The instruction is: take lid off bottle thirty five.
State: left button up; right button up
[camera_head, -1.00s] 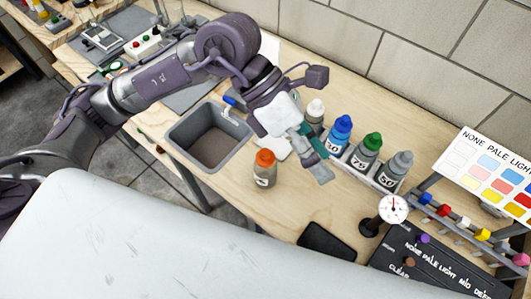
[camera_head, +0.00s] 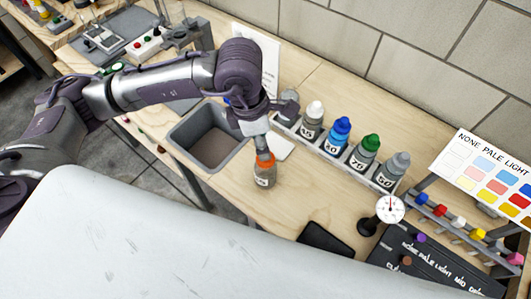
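A small grey bottle (camera_head: 264,178) with an orange lid (camera_head: 265,160) stands upright on the wooden bench, right of the sink. Its label is too small to read surely. The lid is on the bottle. My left gripper (camera_head: 261,148) points down right over the orange lid, with its fingertips at or just above the lid's top. I cannot tell whether the fingers touch the lid or how far apart they are. My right gripper is not in view.
A rack (camera_head: 333,158) along the wall holds several bottles with white, blue, green and grey lids. A grey sink (camera_head: 210,137) lies left of the bottle. A dial gauge (camera_head: 390,209) and a black pad (camera_head: 327,240) are to the right. Bare bench lies between.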

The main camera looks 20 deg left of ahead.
pick_arm(q)
jog(key=shift+f+p, duration=0.4)
jog(key=f, duration=0.1)
jog(key=f+p, duration=0.1)
jog(key=f, duration=0.1)
jog(key=shift+d+f, duration=0.25)
jog(key=shift+f, duration=0.05)
jog(key=shift+w+f, duration=0.1)
jog(key=shift+f, duration=0.2)
jog(key=c, duration=0.8)
